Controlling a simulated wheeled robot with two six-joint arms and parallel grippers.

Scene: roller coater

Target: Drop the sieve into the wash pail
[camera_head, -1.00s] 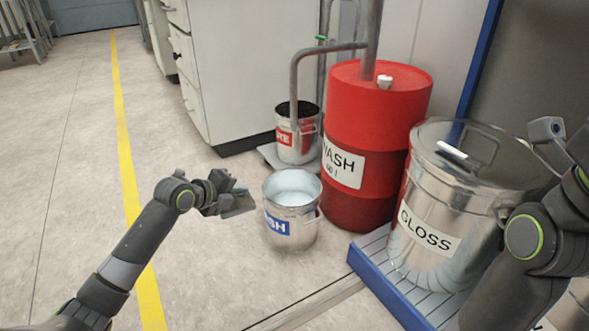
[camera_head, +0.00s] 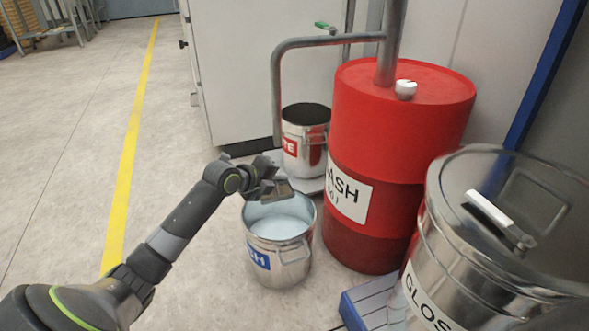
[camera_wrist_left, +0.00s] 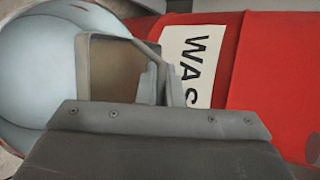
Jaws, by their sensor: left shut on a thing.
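The wash pail (camera_head: 281,257), a metal bucket with a blue label and pale liquid, stands on the floor left of the red drum. My left gripper (camera_head: 264,180) is over the pail's far rim and shut on the sieve (camera_head: 277,191), a small grey frame held above the pail opening. In the left wrist view the sieve (camera_wrist_left: 118,68) shows brownish mesh, with the round pail (camera_wrist_left: 40,75) behind it at left. Whether the sieve touches the rim cannot be told. My right gripper is out of view.
A red drum (camera_head: 395,135) labelled for wash stands right of the pail. A bucket with a red label (camera_head: 303,155) stands behind on a low plate. A lidded gloss can (camera_head: 470,260) is at right. A bent pipe (camera_head: 277,85) rises behind. Floor at left is clear.

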